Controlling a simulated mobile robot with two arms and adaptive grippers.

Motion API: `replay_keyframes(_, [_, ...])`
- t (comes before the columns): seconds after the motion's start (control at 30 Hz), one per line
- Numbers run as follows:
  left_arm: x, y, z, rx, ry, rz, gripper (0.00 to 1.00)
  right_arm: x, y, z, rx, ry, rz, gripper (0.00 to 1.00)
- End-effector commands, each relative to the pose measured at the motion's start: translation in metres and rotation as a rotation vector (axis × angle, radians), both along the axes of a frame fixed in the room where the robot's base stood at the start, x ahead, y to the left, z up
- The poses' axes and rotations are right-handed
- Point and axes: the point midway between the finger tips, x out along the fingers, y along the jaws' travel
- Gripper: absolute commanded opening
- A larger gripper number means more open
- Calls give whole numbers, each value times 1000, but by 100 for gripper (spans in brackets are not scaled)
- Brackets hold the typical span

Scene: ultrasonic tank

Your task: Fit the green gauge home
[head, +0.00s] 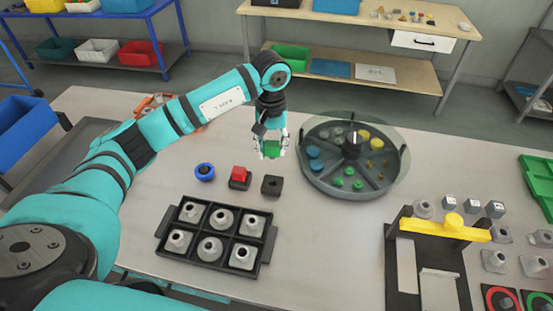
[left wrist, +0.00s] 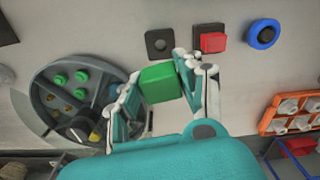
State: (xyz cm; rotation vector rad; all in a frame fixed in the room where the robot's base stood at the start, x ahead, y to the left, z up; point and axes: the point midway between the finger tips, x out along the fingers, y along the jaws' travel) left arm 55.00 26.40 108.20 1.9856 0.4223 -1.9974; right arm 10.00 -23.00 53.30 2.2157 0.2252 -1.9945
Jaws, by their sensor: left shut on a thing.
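The green gauge (head: 270,149) is a green block. My left gripper (head: 271,152) is shut on it and holds it above the table, behind the row of small fixtures. In the left wrist view the gauge (left wrist: 158,83) sits between the two fingers. A dark square block with a hole (head: 271,185) stands on the table just in front of the gripper, apart from the gauge; it also shows in the left wrist view (left wrist: 159,44). A red block (head: 239,173) sits on a dark base to its left, and a blue round piece (head: 204,171) lies further left. My right gripper is out of view.
A round divided tray (head: 388,178) with a clear cover stands close to the gripper's right. A black tray of grey parts (head: 163,239) lies in front. A black stand with a yellow bar (head: 449,228) and several grey parts are at right.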

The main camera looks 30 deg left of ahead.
Motion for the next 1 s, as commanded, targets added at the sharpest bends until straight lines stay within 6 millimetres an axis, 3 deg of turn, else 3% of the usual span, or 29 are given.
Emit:
replay_keyframes(0.03, [0, 0, -13, 0, 0, 0, 3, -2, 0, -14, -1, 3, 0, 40])
replay_keyframes(0.3, [0, 0, -43, 0, -1, 0, 3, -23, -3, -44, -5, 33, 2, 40])
replay_keyframes(0.53, [-1, 0, -53, 0, 1, 0, 3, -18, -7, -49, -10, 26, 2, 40])
replay_keyframes(1.0, [-1, 0, -100, 0, 0, 0, 3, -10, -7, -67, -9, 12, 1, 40])
